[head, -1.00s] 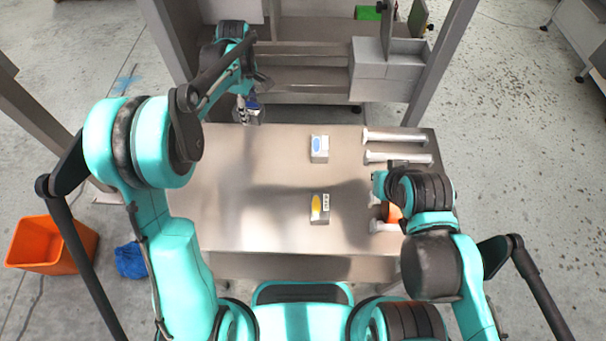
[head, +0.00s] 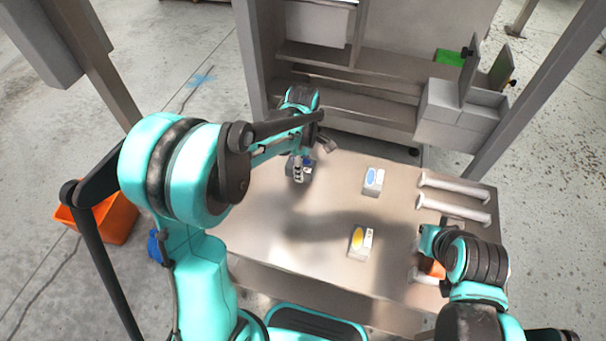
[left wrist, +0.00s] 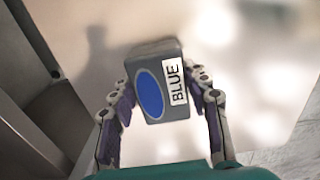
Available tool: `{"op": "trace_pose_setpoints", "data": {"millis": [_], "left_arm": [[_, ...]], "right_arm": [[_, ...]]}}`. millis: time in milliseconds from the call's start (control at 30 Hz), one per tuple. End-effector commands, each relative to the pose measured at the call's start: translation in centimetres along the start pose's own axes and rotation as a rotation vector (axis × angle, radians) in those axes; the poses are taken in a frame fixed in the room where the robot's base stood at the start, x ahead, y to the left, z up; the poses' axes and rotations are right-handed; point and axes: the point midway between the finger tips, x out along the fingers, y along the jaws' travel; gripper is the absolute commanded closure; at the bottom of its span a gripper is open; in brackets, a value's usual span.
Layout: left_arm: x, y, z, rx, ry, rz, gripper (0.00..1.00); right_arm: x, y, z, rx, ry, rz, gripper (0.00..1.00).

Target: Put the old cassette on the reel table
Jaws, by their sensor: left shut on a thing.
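My left gripper (head: 300,166) is shut on a grey cassette with a blue oval and a white label reading BLUE. In the left wrist view the cassette (left wrist: 152,104) sits between the two fingers, face towards the camera. In the head view it is small and partly hidden, over the back left of the metal table (head: 290,225). A white-and-grey cassette with a blue oval (head: 373,181) stands on the table right of it. Another with a yellow oval (head: 361,243) stands nearer the front. My right gripper (head: 427,240) is at the table's right side, its fingers mostly hidden.
White rollers (head: 455,187) lie along the table's right side, and an orange thing (head: 433,268) shows beside my right arm. Grey shelving (head: 350,100) and a grey box (head: 460,115) stand behind. An orange bin (head: 110,220) is on the floor at left. The table's middle is clear.

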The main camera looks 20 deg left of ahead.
Motion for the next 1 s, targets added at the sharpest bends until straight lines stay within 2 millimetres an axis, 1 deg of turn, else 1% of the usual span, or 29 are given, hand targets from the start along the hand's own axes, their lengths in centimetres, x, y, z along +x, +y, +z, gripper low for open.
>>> {"op": "trace_pose_setpoints", "data": {"millis": [100, 200, 267, 467, 600, 633, 700, 1000], "left_arm": [[2.0, 0.1, 0.0, 0.0, 0.0, 0.0, 0.85], [3.4, 0.1, 0.0, 0.0, 0.0, 0.0, 0.85], [3.7, 0.1, 0.0, 0.0, 0.0, 0.0, 0.85], [3.5, 0.1, 0.0, 0.0, 0.0, 0.0, 0.85], [4.0, 0.1, 0.0, 0.0, 0.0, 0.0, 0.85], [3.9, 0.1, 0.0, 0.0, 0.0, 0.0, 0.48], [3.9, 0.1, 0.0, 0.0, 0.0, 0.0, 0.33], [3.7, 0.1, 0.0, 0.0, 0.0, 0.0, 0.33]], "right_arm": [[0.7, 0.0, 0.5, 0.0, 0.0, 0.0, 1.0], [1.2, 0.0, 0.9, 0.0, 0.0, 0.0, 1.0], [1.2, 0.0, 0.9, 0.0, 0.0, 0.0, 1.0], [1.1, 0.0, 0.8, 0.0, 0.0, 0.0, 1.0], [1.4, 0.0, 1.0, 0.0, 0.0, 0.0, 1.0], [1.4, 0.0, 1.0, 0.0, 0.0, 0.0, 1.0], [1.3, 0.0, 0.9, 0.0, 0.0, 0.0, 1.0], [1.2, 0.0, 0.9, 0.0, 0.0, 0.0, 1.0]]}}
